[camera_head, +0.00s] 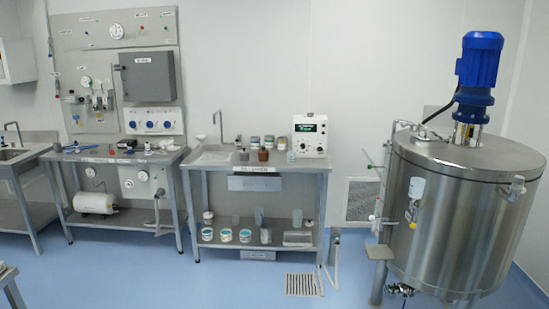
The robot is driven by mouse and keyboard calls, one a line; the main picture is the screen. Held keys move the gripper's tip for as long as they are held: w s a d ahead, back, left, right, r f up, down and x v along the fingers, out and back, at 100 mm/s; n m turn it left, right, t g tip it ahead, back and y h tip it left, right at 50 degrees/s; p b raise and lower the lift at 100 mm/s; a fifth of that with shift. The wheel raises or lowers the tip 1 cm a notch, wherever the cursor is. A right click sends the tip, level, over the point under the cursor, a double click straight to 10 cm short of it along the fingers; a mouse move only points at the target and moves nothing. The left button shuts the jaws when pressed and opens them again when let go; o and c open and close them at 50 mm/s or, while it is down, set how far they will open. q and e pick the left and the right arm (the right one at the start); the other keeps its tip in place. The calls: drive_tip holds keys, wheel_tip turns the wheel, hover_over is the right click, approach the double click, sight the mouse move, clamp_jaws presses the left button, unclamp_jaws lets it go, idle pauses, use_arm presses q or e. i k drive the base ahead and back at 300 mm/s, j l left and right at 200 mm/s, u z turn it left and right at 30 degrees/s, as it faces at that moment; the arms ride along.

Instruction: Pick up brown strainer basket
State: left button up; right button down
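A small brown object (263,154) stands on the steel sink bench in the middle of the head view, near the bench's front edge. It is too small to tell whether it is a strainer basket or a bottle. A darker grey object (244,155) stands just left of it. Neither of my grippers shows in the head view, and nothing is seen touching the brown object.
The steel bench (310,168) also holds white tubs, a clear cup and a white instrument (310,134). Its lower shelf carries several containers. A large steel tank (450,215) stands at right, a panelled workbench (120,157) at left. Blue floor (190,285) in front is mostly clear.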

sight(263, 154)
drive_tip(key=i, duration=2)
drive_tip(key=i+z, duration=0.1)
drive_tip(key=i, duration=0.95)
drive_tip(key=i+j+z, duration=0.15)
drive_tip(key=i, duration=0.95)
drive_tip(key=i+j+z, duration=0.15)
drive_tip(key=i, duration=0.35)
drive_tip(key=i+j+z, duration=0.1)
drive_tip(key=i, duration=0.45)
drive_tip(key=i+j, duration=0.3)
drive_tip(key=i, duration=0.2)
drive_tip(key=z, duration=0.05)
